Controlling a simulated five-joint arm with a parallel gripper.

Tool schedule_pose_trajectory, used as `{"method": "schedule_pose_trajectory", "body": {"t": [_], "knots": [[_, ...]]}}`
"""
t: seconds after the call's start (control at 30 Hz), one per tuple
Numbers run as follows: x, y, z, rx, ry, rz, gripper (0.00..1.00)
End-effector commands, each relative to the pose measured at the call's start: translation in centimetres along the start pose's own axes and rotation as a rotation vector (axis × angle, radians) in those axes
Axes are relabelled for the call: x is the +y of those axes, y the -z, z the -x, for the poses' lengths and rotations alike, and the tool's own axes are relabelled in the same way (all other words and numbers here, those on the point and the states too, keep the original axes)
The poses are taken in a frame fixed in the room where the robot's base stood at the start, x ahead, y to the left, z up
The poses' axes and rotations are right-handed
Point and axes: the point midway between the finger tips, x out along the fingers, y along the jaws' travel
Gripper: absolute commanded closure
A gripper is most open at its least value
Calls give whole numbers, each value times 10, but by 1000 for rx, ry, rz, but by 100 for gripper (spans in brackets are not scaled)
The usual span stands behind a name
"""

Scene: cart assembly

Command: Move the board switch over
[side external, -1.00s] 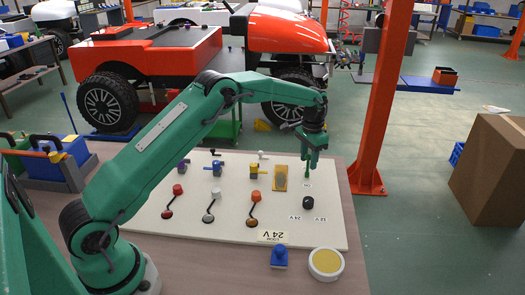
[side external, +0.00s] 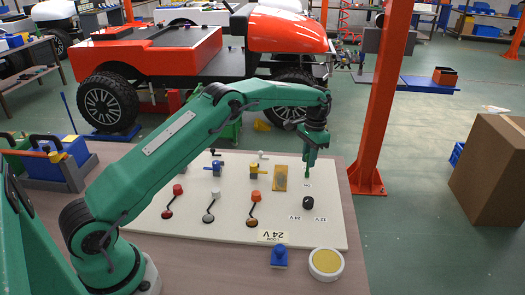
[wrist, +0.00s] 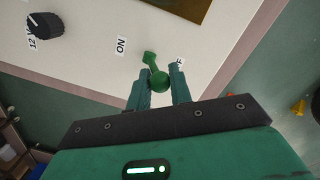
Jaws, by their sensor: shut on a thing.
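The board (side external: 225,232) lies flat on the bench and bears the switches. The green toggle switch (wrist: 150,58) stands on it, its round-ended lever leaning towards my gripper. An ON label (wrist: 121,46) is to its left in the wrist view; a partly hidden label ending in F (wrist: 181,63) is to its right. My gripper (wrist: 159,88) has its fingers on either side of the lever's ball and is shut on it. In the side view my gripper (side external: 309,163) is at the board's right part, and the switch is mostly hidden by the fingers.
A black rotary knob (side external: 308,203) is close in front of my gripper. A yellowish plate (side external: 280,177) is to its left, with valves and levers beyond. An orange post (side external: 380,100) rises at right.

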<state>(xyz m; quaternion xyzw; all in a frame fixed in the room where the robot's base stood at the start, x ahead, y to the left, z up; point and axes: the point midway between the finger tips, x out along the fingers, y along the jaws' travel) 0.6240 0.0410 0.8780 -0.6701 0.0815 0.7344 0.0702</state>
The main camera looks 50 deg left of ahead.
Motion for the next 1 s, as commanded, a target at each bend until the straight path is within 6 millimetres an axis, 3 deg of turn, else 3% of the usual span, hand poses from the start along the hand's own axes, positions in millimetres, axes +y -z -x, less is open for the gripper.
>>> {"method": "schedule_pose_trajectory", "body": {"t": [0.27,0.3,0.37,0.77,1.0], "knots": [[-4,1,0,8,2,3,100],[-4,1,0,8,2,4,71],[-4,1,0,7,1,4,61],[-2,0,3,4,1,2,61],[-2,1,24,6,1,2,61]]}}
